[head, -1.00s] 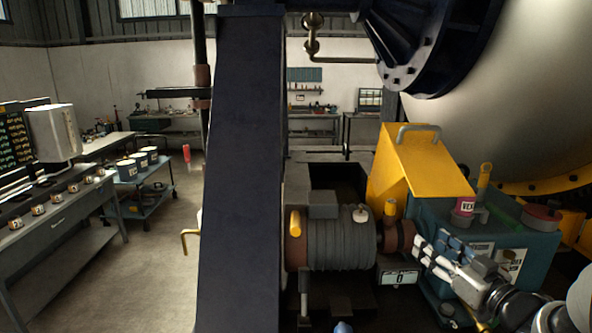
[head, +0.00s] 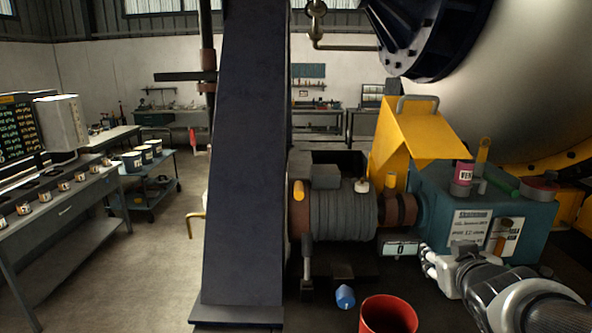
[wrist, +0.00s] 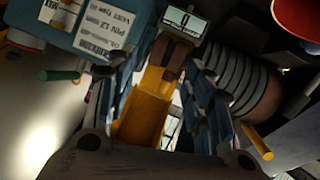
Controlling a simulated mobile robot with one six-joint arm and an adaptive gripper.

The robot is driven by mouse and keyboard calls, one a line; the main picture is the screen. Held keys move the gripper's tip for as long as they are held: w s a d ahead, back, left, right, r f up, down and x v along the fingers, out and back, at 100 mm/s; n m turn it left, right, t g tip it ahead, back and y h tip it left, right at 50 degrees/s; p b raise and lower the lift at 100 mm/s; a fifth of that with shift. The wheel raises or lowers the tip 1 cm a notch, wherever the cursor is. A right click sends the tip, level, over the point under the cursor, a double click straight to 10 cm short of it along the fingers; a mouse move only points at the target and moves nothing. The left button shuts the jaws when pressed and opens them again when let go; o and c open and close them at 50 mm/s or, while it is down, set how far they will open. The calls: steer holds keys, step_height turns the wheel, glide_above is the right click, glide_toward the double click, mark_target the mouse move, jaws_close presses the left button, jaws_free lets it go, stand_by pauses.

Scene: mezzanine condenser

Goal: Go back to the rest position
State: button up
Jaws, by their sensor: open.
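My gripper (head: 428,262) is at the lower right in the head view, low in front of the teal gearbox (head: 467,200) and close to the small display reading 0 (head: 401,249). In the wrist view my gripper (wrist: 168,95) shows two blue-padded fingers spread apart with nothing between them. Beyond the fingers are the yellow guard (wrist: 146,112) and the ribbed motor (wrist: 232,80). My arm reaches in from the lower right corner of the head view.
A red bucket (head: 388,316) stands near my arm, with a blue object (head: 345,296) beside it. A dark column (head: 243,170) blocks the middle left. A bench (head: 62,215) and a blue cart (head: 150,190) stand at left. Floor is clear between bench and column.

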steer(key=s+a+f+g+y+b, duration=0.1)
steer(key=s+a+f+g+b, duration=0.1)
steer(key=s+a+f, duration=0.3)
steer(key=s+a+f+g+y+b, duration=0.1)
steer(key=s+a+f+g, duration=0.2)
steer(key=s, duration=1)
steer(key=s+a+f+g+y+b, duration=0.1)
steer(key=s+a+f+g+b, duration=0.1)
steer(key=s+a+f, duration=0.4)
steer(key=s+a+g, duration=0.1)
steer(key=s, duration=0.1)
steer(key=shift+s+f+b, duration=0.35)
steer(key=shift+s+f, duration=0.05)
